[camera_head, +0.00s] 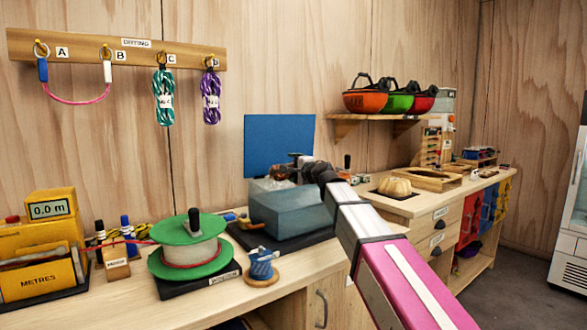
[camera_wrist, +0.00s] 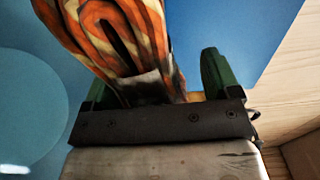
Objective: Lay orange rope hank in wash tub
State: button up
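The orange rope hank, with cream strands and a pale band, fills the upper left of the wrist view (camera_wrist: 125,38). It lies between the green fingers of my gripper (camera_wrist: 160,85) and hides most of the left finger. A narrow gap shows beside the right finger, but the hank appears gripped. In the head view my gripper (camera_head: 290,172) is over the back of the blue-grey wash tub (camera_head: 290,212), with a little orange showing at it. The tub stands on a dark mat on the bench. Its inside is hidden.
A blue panel (camera_head: 279,144) stands upright behind the tub. A green rope spool (camera_head: 188,240) and a small blue spool (camera_head: 262,265) stand to the left. Helmets (camera_head: 366,99) sit on a shelf at right. Two hanks and a sling hang from the drying rack (camera_head: 135,52).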

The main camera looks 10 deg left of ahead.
jog(key=shift+o, duration=0.4)
notch_tip(320, 180, up, 4)
jog(key=shift+r, duration=0.1)
jog(key=s+a+r, duration=0.5)
jog(key=s+r, duration=0.1)
jog(key=s, duration=0.4)
jog(key=shift+s+r, duration=0.25)
jog(key=shift+r, duration=0.15)
